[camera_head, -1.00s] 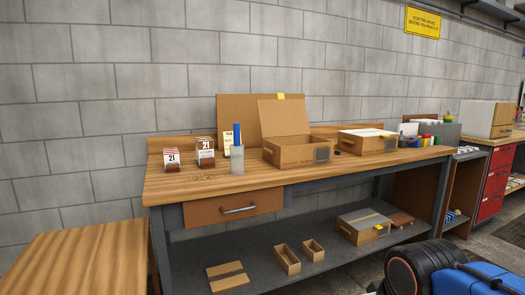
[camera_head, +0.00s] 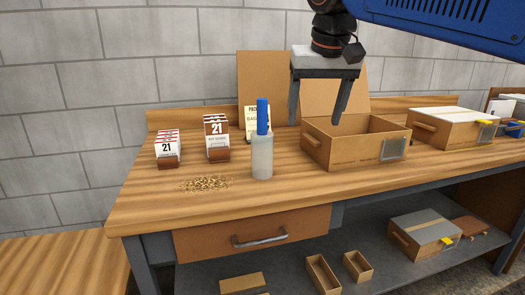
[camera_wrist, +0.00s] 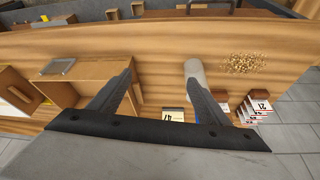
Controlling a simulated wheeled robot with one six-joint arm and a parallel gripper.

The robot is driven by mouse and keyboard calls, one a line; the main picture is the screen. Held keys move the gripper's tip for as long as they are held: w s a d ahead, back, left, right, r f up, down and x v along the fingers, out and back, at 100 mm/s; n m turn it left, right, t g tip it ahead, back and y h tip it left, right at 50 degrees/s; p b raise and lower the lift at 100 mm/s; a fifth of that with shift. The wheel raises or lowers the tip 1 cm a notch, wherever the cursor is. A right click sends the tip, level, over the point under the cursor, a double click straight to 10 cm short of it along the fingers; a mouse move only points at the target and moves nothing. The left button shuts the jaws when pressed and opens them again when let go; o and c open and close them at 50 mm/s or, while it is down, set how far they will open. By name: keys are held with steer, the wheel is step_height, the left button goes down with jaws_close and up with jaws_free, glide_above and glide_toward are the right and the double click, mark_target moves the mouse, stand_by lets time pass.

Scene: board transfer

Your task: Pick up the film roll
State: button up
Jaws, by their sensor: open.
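The film roll (camera_head: 262,158) is a pale, whitish cylinder with a blue core or handle rising from its top. It stands upright on the wooden workbench, left of the open cardboard box. In the wrist view the roll (camera_wrist: 194,69) shows just beyond my right-hand finger, which hides part of it.
The open box (camera_head: 340,153) stands right of the roll. Two calendar-like card stands (camera_head: 167,150) (camera_head: 216,142) and a tag card (camera_head: 250,121) are left and behind. Small brown bits (camera_head: 206,184) lie at front left. A closed box (camera_head: 455,127) is farther right.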

step_height(320, 180, up, 8)
glide_above(262, 134)
steer(key=s+d, duration=0.1)
steer(key=s, duration=0.4)
steer(key=x, duration=1.7)
steer(key=shift+a+f, duration=0.15)
steer(key=c, duration=1.7)
